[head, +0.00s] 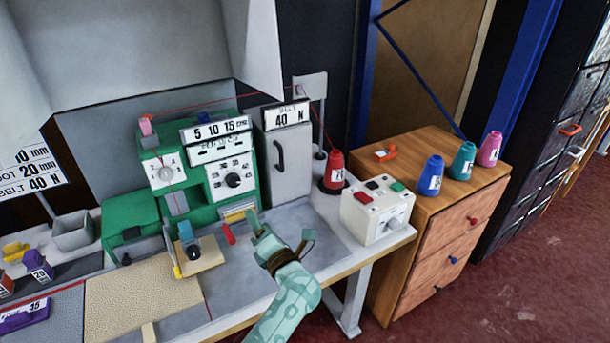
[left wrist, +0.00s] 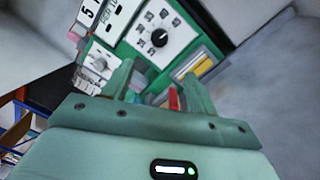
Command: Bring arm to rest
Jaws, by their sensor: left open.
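My left gripper (head: 264,232) is mint green and reaches in from the bottom of the head view. It is over the grey worktop, in front of the green binding machine (head: 213,205). In the left wrist view its two fingers (left wrist: 158,88) stand apart with nothing held between them. Beyond them is the machine's white dial panel (left wrist: 158,35). A red lever (left wrist: 173,99) shows between the fingers, with depth hard to judge. My right gripper is in neither view.
A white button box (head: 376,212) and a red thread cone (head: 334,170) stand right of the gripper. A wooden drawer cabinet (head: 445,235) carries blue, teal and pink cones. A tan rug piece (head: 140,300) lies at the left. Grey worktop (head: 250,290) near the gripper is clear.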

